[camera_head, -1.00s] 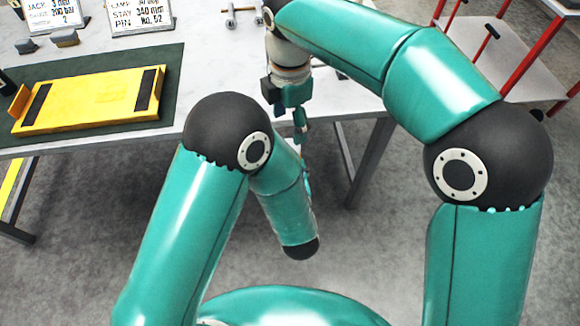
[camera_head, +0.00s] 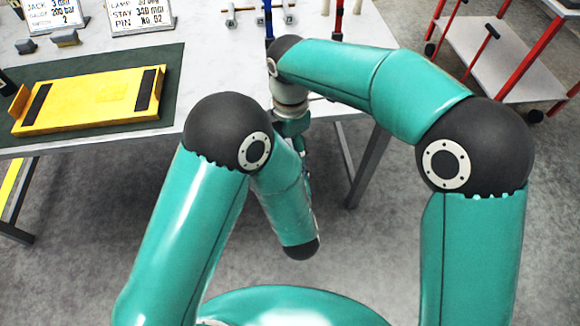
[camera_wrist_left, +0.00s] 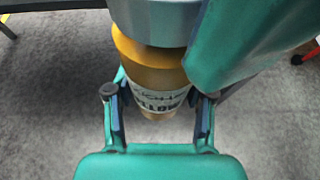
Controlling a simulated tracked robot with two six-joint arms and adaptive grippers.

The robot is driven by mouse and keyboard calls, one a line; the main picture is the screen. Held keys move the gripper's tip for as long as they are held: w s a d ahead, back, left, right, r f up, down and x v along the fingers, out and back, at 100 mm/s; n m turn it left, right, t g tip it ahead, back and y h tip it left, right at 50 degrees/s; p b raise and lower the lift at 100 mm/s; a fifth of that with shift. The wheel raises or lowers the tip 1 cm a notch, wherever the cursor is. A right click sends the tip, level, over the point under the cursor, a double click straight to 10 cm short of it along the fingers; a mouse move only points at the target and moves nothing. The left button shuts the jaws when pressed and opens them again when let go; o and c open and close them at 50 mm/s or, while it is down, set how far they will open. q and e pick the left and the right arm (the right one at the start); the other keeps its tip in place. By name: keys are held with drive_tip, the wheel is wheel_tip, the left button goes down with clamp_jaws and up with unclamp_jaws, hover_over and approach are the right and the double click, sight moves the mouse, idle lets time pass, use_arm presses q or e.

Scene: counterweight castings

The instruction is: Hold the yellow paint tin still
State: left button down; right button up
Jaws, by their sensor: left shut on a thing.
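The yellow paint tin (camera_wrist_left: 154,76) shows in the left wrist view, an orange-yellow can with a pale lettered label. My left gripper (camera_wrist_left: 160,96) is shut on it, one finger at each side of the labelled part. The tin's upper end is covered by a grey cylinder and a teal part, which look like pieces of my right arm. In the head view the tin and my left gripper cannot be made out. My right gripper (camera_head: 303,155) hangs below its wrist at the table's front edge, partly hidden; its fingers are unclear.
A yellow tray-like fixture (camera_head: 90,99) lies on a dark green mat (camera_head: 171,68) on the table (camera_head: 214,62). Lettered signs (camera_head: 140,15), small grey blocks (camera_head: 64,38) and metal parts stand behind. A red-framed trolley (camera_head: 490,62) is at the right. Grey floor is open below.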

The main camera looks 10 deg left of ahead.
drive_tip(key=c, duration=1.1)
drive_tip(key=shift+o, duration=0.2)
drive_tip(key=m, duration=0.5)
drive_tip(key=shift+m, duration=0.4)
drive_tip(key=m, duration=0.6)
drive_tip(key=shift+a+m, duration=0.1)
drive_tip(key=shift+m, duration=0.2)
drive_tip(key=m, duration=0.8)
drive_tip(key=shift+m, duration=0.3)
drive_tip(key=m, duration=0.8)
drive_tip(key=shift+w, duration=0.1)
drive_tip(key=o, duration=1.3)
